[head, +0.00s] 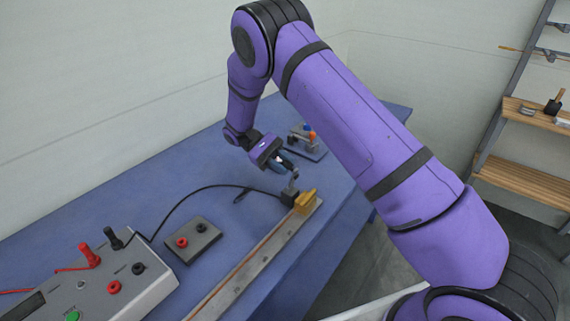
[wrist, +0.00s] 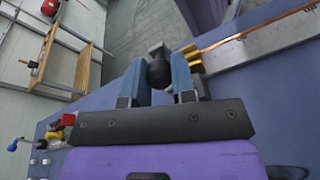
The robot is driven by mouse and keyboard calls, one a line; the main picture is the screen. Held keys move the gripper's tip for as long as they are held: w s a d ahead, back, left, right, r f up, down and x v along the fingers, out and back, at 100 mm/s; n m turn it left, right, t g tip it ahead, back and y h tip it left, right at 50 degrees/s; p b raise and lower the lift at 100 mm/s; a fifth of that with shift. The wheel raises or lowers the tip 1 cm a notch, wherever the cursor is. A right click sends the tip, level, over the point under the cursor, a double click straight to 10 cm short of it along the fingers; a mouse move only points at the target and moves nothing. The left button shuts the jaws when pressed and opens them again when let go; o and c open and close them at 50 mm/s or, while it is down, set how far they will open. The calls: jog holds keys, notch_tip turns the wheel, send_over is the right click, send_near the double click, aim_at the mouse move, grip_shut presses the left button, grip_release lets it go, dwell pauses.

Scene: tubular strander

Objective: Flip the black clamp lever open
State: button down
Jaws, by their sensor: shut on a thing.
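My gripper (head: 284,165) is over the blue bench, at the far end of a long metal bar (head: 262,252). In the wrist view its two blue fingers (wrist: 159,66) are shut on the rounded black end of the black clamp lever (wrist: 158,74). In the head view the clamp's dark block (head: 289,196) sits at the bar's end, beside a yellow clamp part (head: 306,201). The yellow part also shows just right of the fingers in the wrist view (wrist: 194,57). The lever's exact angle is hard to tell; the fingers partly hide it.
A black cable (head: 190,192) arcs from the clamp to a grey meter box (head: 105,285) with red and black plugs. A small grey terminal box (head: 193,240) lies between. Wooden shelves (head: 525,178) are at right.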

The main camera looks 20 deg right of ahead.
dwell(0.3)
jog(key=c, duration=0.9)
grip_release()
jog(key=shift+c, duration=0.2)
jog(key=shift+w, duration=0.15)
jog(key=v, duration=0.7)
jog(key=shift+w+a, duration=0.1)
jog(key=shift+a, duration=0.05)
jog(key=shift+r, duration=0.15)
